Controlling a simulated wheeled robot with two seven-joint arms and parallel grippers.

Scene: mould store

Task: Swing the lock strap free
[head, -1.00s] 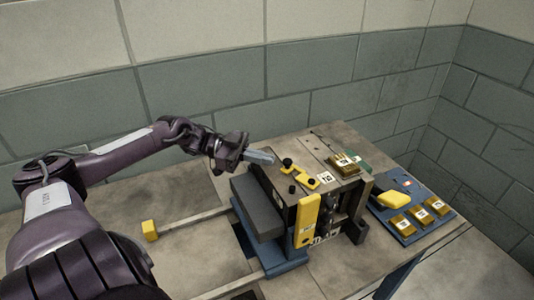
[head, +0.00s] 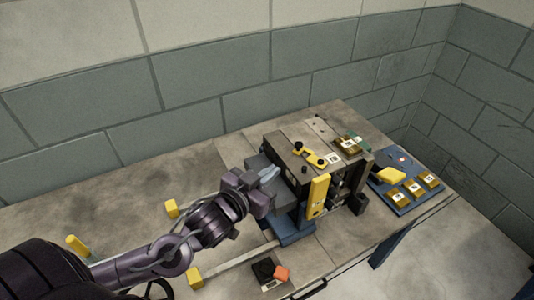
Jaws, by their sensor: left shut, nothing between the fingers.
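A dark, blocky mould (head: 283,150) stands on a blue base (head: 296,232) on the bench. A yellow strap (head: 310,157) with a black knob lies across its top. A yellow upright bar (head: 318,196) is on its front face. Which of the two is the lock strap, I cannot tell for sure. My left gripper (head: 270,175) is shut and empty at the left side of the mould, over the grey block there, apart from both yellow pieces. It hides part of that block. My right gripper is not in view.
A blue board (head: 405,207) with brass blocks (head: 414,188) and a yellow piece (head: 391,175) lies at the right. Yellow end blocks (head: 172,208) and an orange piece (head: 281,273) are in front. The wall stands close behind.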

